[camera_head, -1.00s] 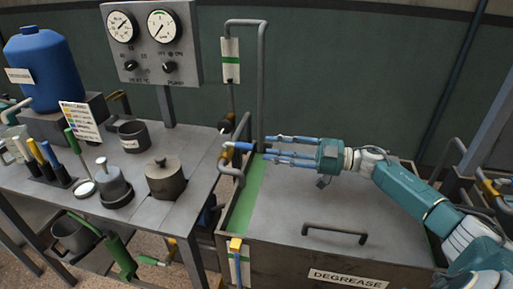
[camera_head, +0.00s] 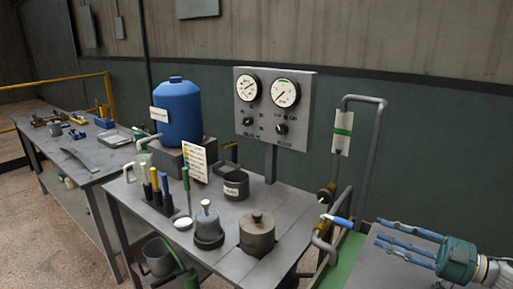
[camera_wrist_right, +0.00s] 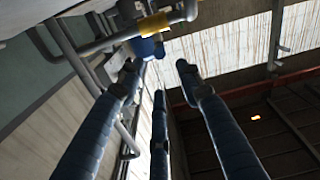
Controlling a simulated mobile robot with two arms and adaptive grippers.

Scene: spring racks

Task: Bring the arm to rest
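My right gripper (camera_head: 380,232) enters the head view from the lower right, with its blue fingers pointing left. The fingers are spread and empty; they also show open in the right wrist view (camera_wrist_right: 160,75). The fingertips are a little to the right of a blue valve handle (camera_head: 340,220) on the grey pipe, with a visible gap in the head view. In the right wrist view, a yellow collar (camera_wrist_right: 153,24) and a blue part (camera_wrist_right: 146,46) on a pipe lie beyond the fingertips. My left gripper is not in view.
A gauge panel (camera_head: 267,110) stands behind. The degrease tank lid (camera_head: 375,268) lies below my right gripper. Another table (camera_head: 80,160) stands far left.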

